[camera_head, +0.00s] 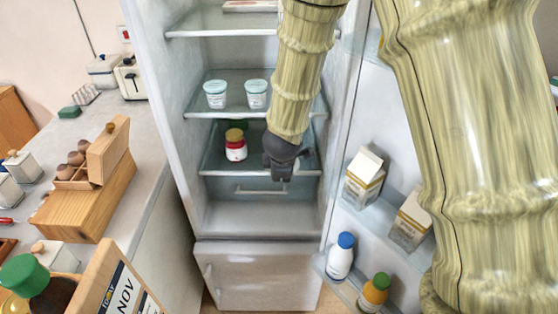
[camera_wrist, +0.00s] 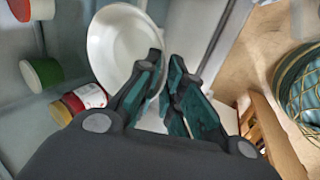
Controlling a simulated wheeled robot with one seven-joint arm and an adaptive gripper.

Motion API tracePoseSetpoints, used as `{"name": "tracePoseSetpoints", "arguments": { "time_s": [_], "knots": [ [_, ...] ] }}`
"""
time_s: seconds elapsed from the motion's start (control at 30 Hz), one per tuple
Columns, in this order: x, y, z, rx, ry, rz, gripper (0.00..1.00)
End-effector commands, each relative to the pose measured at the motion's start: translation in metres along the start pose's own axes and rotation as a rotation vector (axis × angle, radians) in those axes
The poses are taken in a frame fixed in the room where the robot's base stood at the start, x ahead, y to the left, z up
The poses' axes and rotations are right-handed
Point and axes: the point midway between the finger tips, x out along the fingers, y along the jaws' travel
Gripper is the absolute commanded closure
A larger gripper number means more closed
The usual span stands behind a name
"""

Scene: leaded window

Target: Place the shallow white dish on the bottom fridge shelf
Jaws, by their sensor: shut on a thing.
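The shallow white dish (camera_wrist: 112,48) shows in the wrist view, tilted, with its rim at the fingertips. My gripper (camera_wrist: 160,75) is shut on the dish's rim. In the head view my gripper (camera_head: 283,172) is inside the open fridge, in front of the middle shelves and above the bottom shelf (camera_head: 265,218). I cannot make out the dish clearly in the head view; my gripper and arm hide that area.
A red jar (camera_head: 235,146) stands on the shelf left of my gripper. Two white tubs (camera_head: 216,94) stand on the shelf above. The open door at right holds cartons (camera_head: 363,177) and bottles (camera_head: 340,256). The bottom shelf looks clear.

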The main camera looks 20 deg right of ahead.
Motion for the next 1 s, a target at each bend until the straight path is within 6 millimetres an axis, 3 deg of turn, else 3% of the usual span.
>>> {"name": "tracePoseSetpoints", "arguments": {
  "time_s": [0.3,0.5,0.67,1.0],
  "knots": [
    [0.032,0.055,-0.013,0.003,-0.002,0.001,1.00],
    [0.047,0.077,-0.019,0.002,-0.002,0.001,1.00],
    [0.053,0.081,-0.021,0.002,-0.001,0.000,1.00],
    [0.075,0.069,-0.020,0.004,0.001,-0.002,1.00]
  ]
}}
